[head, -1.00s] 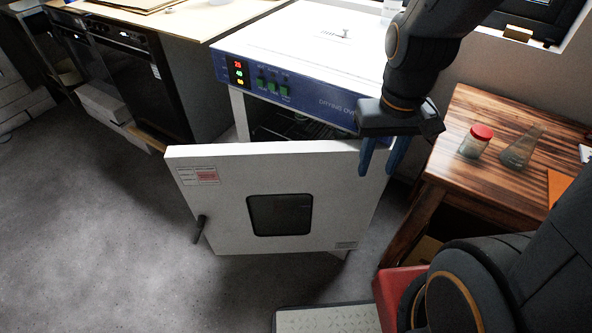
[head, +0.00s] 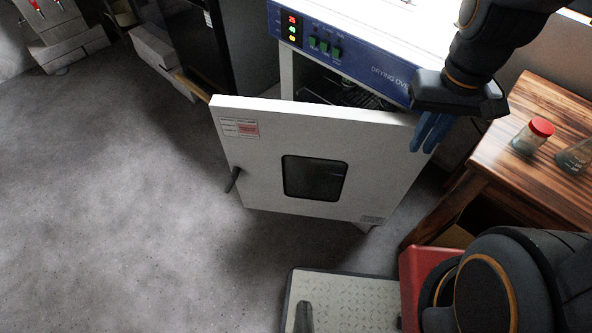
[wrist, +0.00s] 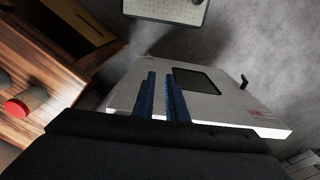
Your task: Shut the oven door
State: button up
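The white oven door (head: 250,160) stands open, swung out from the front of the drying oven (head: 365,60). It has a dark window and a dark handle (head: 233,180) at its left, free edge. The door also shows in the wrist view (wrist: 228,105). My gripper (head: 427,132) hangs with its blue fingers at the right, hinge-side end of the door. In the wrist view, my gripper (wrist: 161,78) has its fingers a little apart, with nothing seen held between them. I cannot tell whether they touch the door.
A wooden table (head: 500,150) stands at the right with a red-capped jar (head: 532,136) and a flask (head: 577,156). The grey floor (head: 110,200) left of the door is clear. A dark cabinet (head: 190,40) stands left of the oven.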

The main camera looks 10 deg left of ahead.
grip_shut()
jog(key=n+t+b, duration=1.4)
jog(key=n+b, duration=0.1)
jog(key=n, duration=2.1)
send_near(233, 130)
jog(key=x, duration=0.5)
jog(key=shift+f+p, duration=0.2)
jog(key=shift+p, duration=0.15)
jog(key=shift+w, duration=0.5)
